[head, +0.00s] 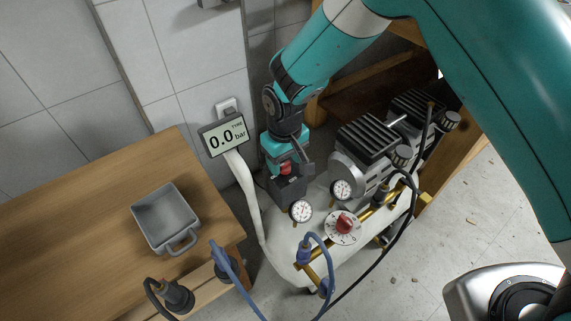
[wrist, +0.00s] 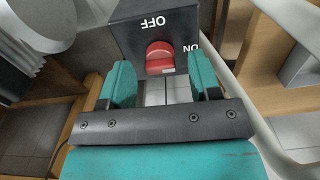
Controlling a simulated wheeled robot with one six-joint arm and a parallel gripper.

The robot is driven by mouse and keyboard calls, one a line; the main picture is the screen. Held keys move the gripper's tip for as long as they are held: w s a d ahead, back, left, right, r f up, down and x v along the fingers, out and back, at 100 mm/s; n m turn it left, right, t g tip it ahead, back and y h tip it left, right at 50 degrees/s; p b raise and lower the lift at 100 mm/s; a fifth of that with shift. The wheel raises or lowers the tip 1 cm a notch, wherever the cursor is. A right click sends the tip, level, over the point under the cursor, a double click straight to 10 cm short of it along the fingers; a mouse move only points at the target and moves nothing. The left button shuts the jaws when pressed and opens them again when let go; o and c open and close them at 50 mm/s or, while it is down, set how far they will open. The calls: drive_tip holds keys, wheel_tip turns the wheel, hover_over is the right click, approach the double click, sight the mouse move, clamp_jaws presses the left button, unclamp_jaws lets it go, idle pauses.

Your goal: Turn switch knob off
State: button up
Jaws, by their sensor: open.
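The red switch knob (wrist: 160,57) is on the front of a black switch box (wrist: 127,28). In the wrist view the box's OFF label is upside down above the knob, and ON is at the knob's right. Which label the knob points to is hard to tell. My gripper (wrist: 161,70) is open, with one teal finger on each side of the knob and visible gaps between. In the head view my gripper (head: 287,157) is over the box (head: 288,190), and the knob (head: 286,168) shows just below it, partly hidden.
The compressor tank (head: 281,235) carries gauges (head: 301,211), a red dial knob (head: 344,220) and blue and black hoses. A wooden table (head: 90,220) with a grey bin (head: 166,218) stands at left. Open floor is at lower right.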

drive_tip(key=shift+f, duration=0.7)
drive_tip(key=c, duration=0.9)
